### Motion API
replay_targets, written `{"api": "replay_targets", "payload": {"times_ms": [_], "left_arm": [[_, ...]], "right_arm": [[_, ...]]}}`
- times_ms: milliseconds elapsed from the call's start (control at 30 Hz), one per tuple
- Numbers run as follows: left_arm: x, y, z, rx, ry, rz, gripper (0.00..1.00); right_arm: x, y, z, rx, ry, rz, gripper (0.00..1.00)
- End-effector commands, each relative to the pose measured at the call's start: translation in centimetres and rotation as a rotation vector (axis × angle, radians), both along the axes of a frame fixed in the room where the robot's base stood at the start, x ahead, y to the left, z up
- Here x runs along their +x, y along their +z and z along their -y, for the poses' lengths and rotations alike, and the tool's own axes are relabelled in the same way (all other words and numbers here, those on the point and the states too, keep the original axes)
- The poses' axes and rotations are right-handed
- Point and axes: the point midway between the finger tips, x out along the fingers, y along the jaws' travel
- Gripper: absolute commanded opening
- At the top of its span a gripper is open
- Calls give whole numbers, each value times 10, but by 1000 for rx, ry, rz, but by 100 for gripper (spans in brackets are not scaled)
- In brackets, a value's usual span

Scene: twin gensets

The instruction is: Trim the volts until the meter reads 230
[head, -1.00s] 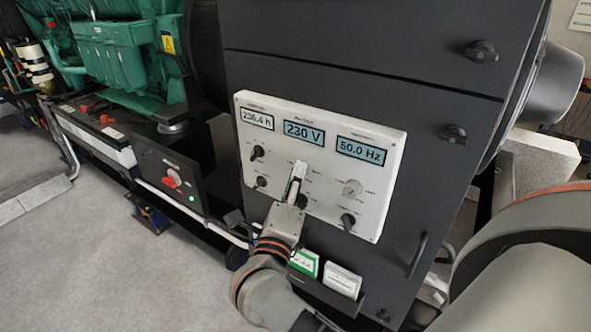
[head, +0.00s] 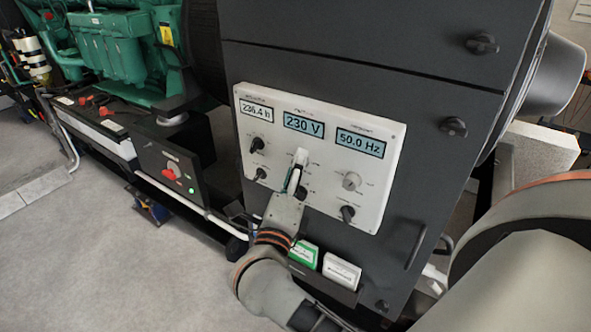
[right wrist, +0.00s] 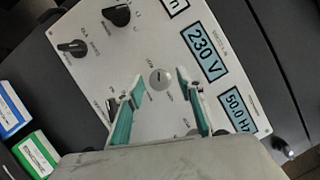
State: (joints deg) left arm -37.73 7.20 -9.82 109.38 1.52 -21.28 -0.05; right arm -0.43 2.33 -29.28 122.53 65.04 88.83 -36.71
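The white control panel (head: 321,206) on the dark cabinet carries the volt meter (head: 303,124), which reads 230 V. It also reads 230 V in the right wrist view (right wrist: 205,53). Below that meter is a round pale knob (right wrist: 160,78), seen in the right wrist view between my fingertips. My right gripper (right wrist: 166,95) is open, with a visible gap on each side of the knob. In the head view my right gripper (head: 297,172) is in front of the panel and hides that knob. My left gripper is not in view.
The hour meter (head: 257,108) shows 236.4 h and the frequency meter (head: 360,143) 50.0 Hz. A dark knob (head: 257,145) and a pale knob (head: 351,181) are nearby. Green and white boxes (head: 341,271) sit below the panel.

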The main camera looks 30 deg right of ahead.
Motion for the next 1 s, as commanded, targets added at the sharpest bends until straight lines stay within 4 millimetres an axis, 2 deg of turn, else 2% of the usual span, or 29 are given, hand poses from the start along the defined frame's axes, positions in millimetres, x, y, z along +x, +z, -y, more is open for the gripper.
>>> {"api": "replay_targets", "payload": {"times_ms": [167,267,300,400,433,500,700,1000], "left_arm": [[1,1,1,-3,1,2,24],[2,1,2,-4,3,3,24],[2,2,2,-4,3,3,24],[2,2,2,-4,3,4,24],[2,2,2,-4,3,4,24],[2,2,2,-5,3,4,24],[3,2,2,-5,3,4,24],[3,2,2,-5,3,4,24]], "right_arm": [[0,22,0,4,0,7,38],[0,43,0,4,-1,10,38],[-1,52,0,1,-2,12,39],[-1,72,1,-2,-5,15,50],[-2,78,2,-2,-5,16,41],[-1,86,1,-2,-4,12,38],[-1,99,1,-1,-3,5,38],[0,99,0,0,-1,1,38]]}}
